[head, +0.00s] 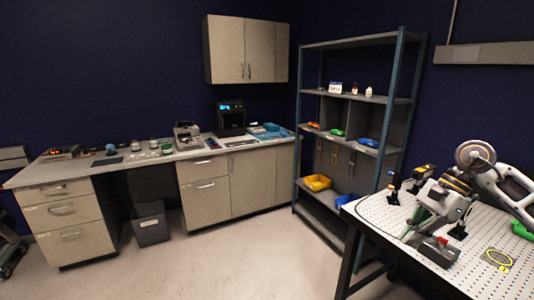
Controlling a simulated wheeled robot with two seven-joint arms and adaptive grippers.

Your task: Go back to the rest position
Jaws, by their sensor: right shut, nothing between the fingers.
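My right arm comes in from the right edge over the white perforated table (380,213). My right gripper (415,228) is at the arm's lower left end, low over the table and pointing down and left. Its fingers are small in the view; they are shut with nothing seen between them. A grey and red device (439,251) lies on the table just below and right of the gripper. I cannot tell how much clearance there is between them. My left gripper and left arm are not in view.
Small black optic mounts (393,192) stand left of the gripper. A yellow cable coil (498,258) lies to its right. A shelf rack (350,98) with bins stands behind the table. A counter (155,155) runs along the back wall. The floor (215,255) between is clear.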

